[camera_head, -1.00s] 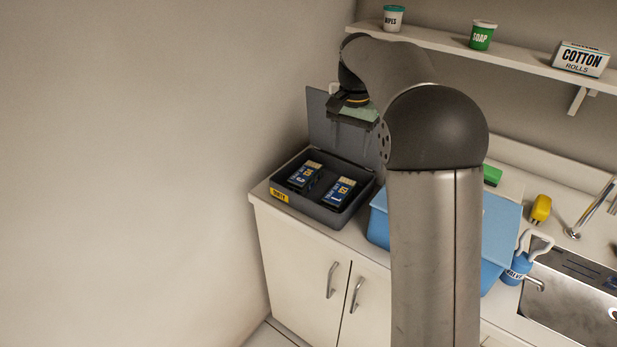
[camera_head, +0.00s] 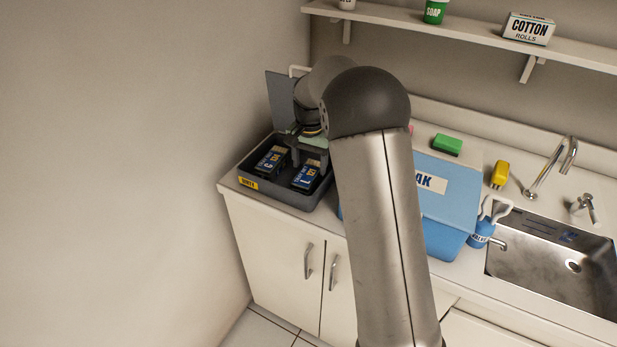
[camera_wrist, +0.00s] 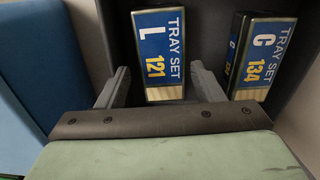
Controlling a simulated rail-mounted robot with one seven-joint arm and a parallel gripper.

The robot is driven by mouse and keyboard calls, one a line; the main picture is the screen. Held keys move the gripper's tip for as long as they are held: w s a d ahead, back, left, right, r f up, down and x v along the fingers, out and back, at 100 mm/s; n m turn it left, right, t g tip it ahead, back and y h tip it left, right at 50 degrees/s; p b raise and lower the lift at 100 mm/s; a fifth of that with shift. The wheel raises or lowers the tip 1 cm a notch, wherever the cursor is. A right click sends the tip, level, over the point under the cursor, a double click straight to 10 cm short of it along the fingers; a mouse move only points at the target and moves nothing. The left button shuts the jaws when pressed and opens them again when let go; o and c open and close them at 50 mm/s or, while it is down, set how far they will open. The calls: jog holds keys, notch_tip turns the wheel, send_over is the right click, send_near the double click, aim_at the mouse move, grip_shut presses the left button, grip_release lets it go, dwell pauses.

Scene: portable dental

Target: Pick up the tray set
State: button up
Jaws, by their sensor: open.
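Two dark boxes with blue and yellow labels lie in an open grey bin (camera_head: 235,181). One is the tray set L 121 (camera_head: 306,175), on the right in the head view; in the wrist view it is in the middle (camera_wrist: 163,38). The other is the tray set C 134 (camera_head: 270,160), on the left in the head view and on the right in the wrist view (camera_wrist: 262,50). My gripper (camera_wrist: 160,72) is open, with one finger on each side of the near end of tray set L. In the head view my gripper (camera_head: 309,160) is low over the bin. I cannot tell whether the fingers touch the box.
The grey bin's lid (camera_head: 281,98) stands open behind it. A sink (camera_head: 560,265) lies further right. A shelf (camera_head: 480,38) runs above.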

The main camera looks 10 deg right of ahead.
aim_at(309, 172)
notch_tip(309, 172, down, 4)
jog(key=shift+a+f+p, duration=0.1)
jog(key=shift+a+p, duration=0.05)
jog(key=shift+p, duration=0.25)
jog(key=c, duration=0.9)
